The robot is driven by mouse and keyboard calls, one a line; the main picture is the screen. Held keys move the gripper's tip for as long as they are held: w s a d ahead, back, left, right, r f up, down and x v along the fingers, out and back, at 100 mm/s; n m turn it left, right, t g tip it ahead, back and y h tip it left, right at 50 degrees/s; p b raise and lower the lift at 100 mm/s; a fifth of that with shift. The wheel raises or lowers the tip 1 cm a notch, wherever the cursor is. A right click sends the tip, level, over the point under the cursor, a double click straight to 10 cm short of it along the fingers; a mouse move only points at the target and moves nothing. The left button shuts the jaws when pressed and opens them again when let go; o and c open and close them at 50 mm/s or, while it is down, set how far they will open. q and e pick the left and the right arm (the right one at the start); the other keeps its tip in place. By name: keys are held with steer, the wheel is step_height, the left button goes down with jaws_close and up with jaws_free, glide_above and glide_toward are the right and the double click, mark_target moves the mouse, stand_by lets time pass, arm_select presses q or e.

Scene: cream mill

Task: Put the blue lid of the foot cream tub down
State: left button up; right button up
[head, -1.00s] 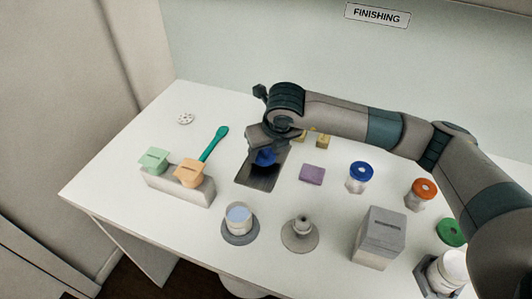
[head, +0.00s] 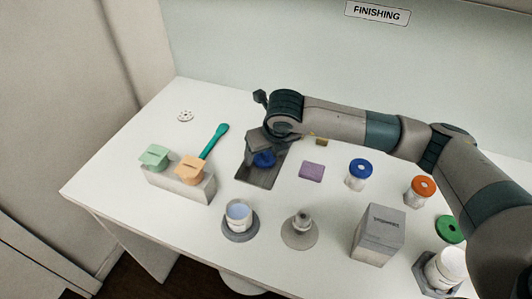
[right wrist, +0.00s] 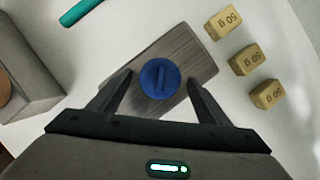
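The round blue lid (head: 264,159) with a raised bar across its top lies on the dark grey rectangular mat (head: 260,180). It also shows in the right wrist view (right wrist: 160,78), flat on the mat (right wrist: 172,50). My right gripper (right wrist: 160,80) is open, with one finger on each side of the lid and a gap visible on both sides. In the head view my right gripper (head: 264,148) is just above the lid and partly hides it. An open white tub (head: 238,213) with pale blue contents stands on a round grey base. My left gripper is not in view.
Yellow weights (right wrist: 247,60) marked 50 g stand beside the mat. A grey block (head: 182,184) with green and orange pieces and a teal spatula (head: 214,141) lie left. A purple block (head: 312,171), blue-topped jar (head: 360,173) and grey box (head: 378,235) stand right.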

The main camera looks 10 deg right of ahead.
mark_target(265, 154)
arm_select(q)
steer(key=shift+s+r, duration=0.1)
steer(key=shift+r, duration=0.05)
arm_select(e)
steer(key=shift+r, duration=0.15)
steer(key=shift+r, duration=0.1)
steer(key=shift+s+r, duration=0.15)
steer(key=shift+r, duration=0.15)
steer(key=b+v, duration=0.1)
steer(key=v, duration=0.3)
arm_select(q)
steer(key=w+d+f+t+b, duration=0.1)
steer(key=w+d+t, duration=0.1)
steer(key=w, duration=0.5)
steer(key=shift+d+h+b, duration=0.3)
steer(key=shift+b, duration=0.05)
arm_select(e)
steer(key=v, duration=0.7)
